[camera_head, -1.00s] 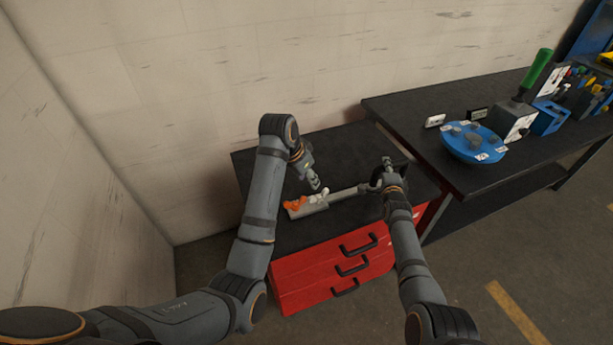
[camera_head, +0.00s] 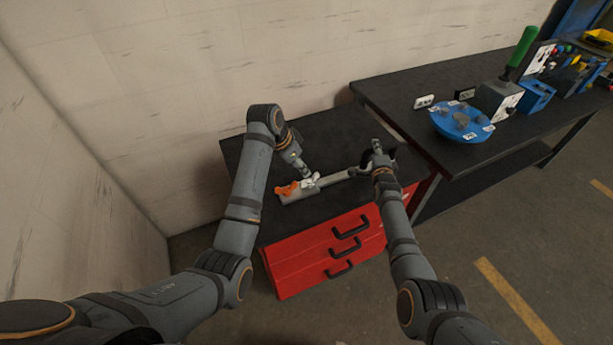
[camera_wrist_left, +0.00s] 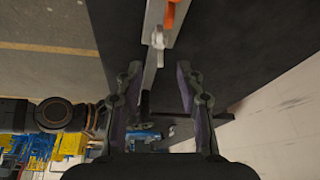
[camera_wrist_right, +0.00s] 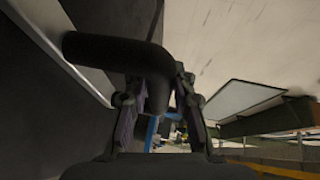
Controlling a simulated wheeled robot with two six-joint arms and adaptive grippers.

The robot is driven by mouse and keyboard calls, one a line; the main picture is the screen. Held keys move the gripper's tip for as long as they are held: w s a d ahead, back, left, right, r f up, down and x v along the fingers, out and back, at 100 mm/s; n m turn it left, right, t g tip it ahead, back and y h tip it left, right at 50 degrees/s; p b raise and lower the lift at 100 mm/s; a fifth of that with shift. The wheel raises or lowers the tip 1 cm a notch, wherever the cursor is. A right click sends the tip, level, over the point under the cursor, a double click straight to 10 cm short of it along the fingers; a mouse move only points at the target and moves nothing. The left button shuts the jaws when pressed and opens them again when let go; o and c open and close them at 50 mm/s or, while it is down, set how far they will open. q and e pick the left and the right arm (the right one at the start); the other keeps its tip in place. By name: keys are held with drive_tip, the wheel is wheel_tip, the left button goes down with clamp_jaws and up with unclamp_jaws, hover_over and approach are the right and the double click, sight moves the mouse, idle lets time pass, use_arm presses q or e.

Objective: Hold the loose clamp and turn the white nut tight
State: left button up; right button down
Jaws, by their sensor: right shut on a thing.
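The grey clamp (camera_head: 334,178) lies on the black top of the red drawer cabinet, with an orange part (camera_head: 287,189) at its left end. The white nut (camera_head: 314,180) sits on it beside the orange part and also shows in the left wrist view (camera_wrist_left: 158,40). My left gripper (camera_wrist_left: 158,78) is open, pointing down just beside the white nut, with the grey bar running between its fingers in view. My right gripper (camera_head: 376,152) is at the bar's right end. In the right wrist view it (camera_wrist_right: 160,100) is shut on a dark bent handle (camera_wrist_right: 115,52); the grip is partly hidden.
The red drawer cabinet (camera_head: 335,244) has black handles on its front. A higher black workbench (camera_head: 408,100) adjoins it on the right, bearing a blue round plate (camera_head: 462,132), a green-handled tool (camera_head: 522,50) and blue bins (camera_head: 537,95). A wall stands behind the cabinet.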

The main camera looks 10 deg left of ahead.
sight(309, 180)
use_arm(q)
drive_tip(key=x, duration=0.7)
drive_tip(key=shift+w+f, duration=0.15)
drive_tip(key=shift+f, duration=0.15)
drive_tip(key=shift+c, duration=0.4)
clamp_jaws()
